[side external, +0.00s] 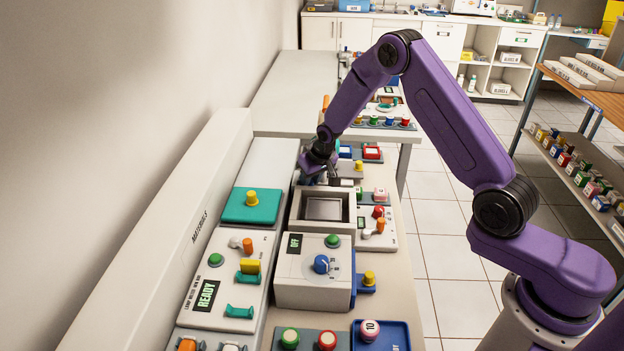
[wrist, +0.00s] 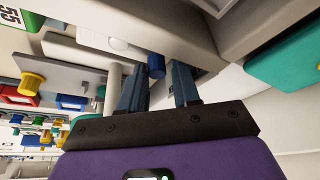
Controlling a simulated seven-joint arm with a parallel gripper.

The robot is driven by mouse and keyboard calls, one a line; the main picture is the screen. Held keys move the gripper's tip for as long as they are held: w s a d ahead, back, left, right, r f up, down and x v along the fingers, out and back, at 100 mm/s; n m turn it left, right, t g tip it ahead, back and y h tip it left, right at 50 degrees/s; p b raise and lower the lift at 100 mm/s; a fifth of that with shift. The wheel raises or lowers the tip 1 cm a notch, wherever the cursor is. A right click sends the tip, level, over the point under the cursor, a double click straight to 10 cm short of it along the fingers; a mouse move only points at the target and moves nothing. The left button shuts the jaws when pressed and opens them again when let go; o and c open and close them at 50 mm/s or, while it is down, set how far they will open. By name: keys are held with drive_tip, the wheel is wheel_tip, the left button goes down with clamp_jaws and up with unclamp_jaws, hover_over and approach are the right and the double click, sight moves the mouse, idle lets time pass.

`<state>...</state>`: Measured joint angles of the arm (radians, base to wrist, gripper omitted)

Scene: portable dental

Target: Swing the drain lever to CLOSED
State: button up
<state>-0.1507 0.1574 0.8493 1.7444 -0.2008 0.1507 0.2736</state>
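My gripper (side external: 322,172) is at the far end of the grey open-topped basin (side external: 322,207) in the side external view. In the wrist view my gripper (wrist: 160,82) has its two dark fingers spread apart. A short dark-blue cylindrical handle (wrist: 156,66) shows between the fingertips, nearer the left finger; it may be the drain lever. I see a gap between it and the right finger. Whether the left finger touches it I cannot tell. The handle is hidden in the side external view, and I can read no CLOSED mark in either view.
A teal pad with a yellow knob (side external: 252,205) lies left of the basin. A white box with a blue dial (side external: 314,271) and an OFF display stands in front. Red and blue blocks (side external: 372,153) sit beyond the gripper. The long wall panel (side external: 170,240) runs along the left.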

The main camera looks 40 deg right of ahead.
drive_tip(key=shift+s, duration=0.1)
idle(0.3)
drive_tip(key=v, duration=1.7)
drive_tip(key=shift+r, duration=0.25)
drive_tip(key=w+f+n, duration=0.2)
drive_tip(key=f, duration=0.3)
drive_tip(key=w+f+n+y, duration=0.1)
drive_tip(key=w+f+n, duration=0.1)
drive_tip(key=f, duration=0.4)
drive_tip(key=w+d+f+n+y, duration=0.1)
drive_tip(key=w+f, duration=0.2)
drive_tip(key=f, duration=0.3)
drive_tip(key=shift+n+g, duration=0.3)
drive_tip(key=shift+n, duration=0.1)
